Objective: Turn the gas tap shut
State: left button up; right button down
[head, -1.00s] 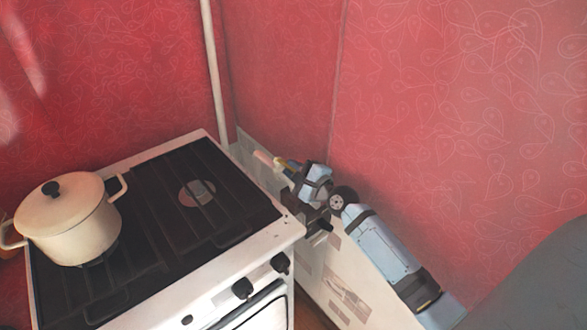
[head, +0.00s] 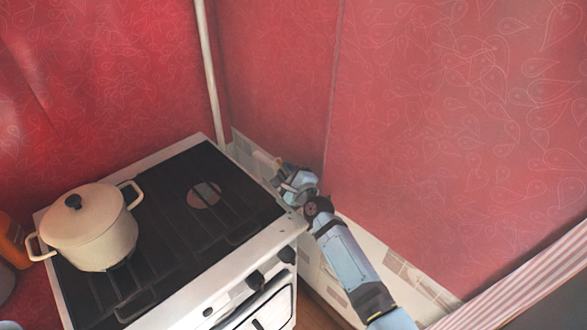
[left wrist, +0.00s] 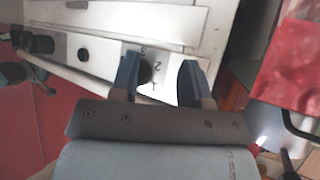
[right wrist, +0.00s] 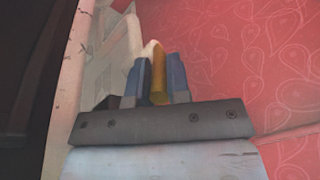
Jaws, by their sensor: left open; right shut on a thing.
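The gas tap's yellow handle (right wrist: 158,78) stands between the two blue fingers of my right gripper (right wrist: 160,82) in the right wrist view, and the gripper is shut on it. A pale pipe end shows just behind it. In the head view my right gripper (head: 280,170) is in the gap between the stove's right side and the red wall, and only a small bit of the tap shows there. How far the handle is turned cannot be told. My left gripper (left wrist: 156,82) is open, in front of the stove's front panel, and out of the head view.
The white stove (head: 200,306) with a black top is left of my right arm. A cream lidded pot (head: 92,230) stands on it. A thin pale pipe (head: 207,70) runs up the corner. The stove's front panel (left wrist: 95,55) carries dark knobs.

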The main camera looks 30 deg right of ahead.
jog(key=shift+a+r+h, duration=0.2)
jog(key=shift+r+h, duration=0.1)
jog(key=shift+f+m, duration=0.2)
jog(key=shift+m, duration=0.1)
jog(key=c, duration=1.1)
grip_release()
jog(key=shift+w, duration=0.1)
jog(key=shift+f, duration=0.1)
jog(key=s, duration=0.7)
jog(key=shift+s, duration=0.25)
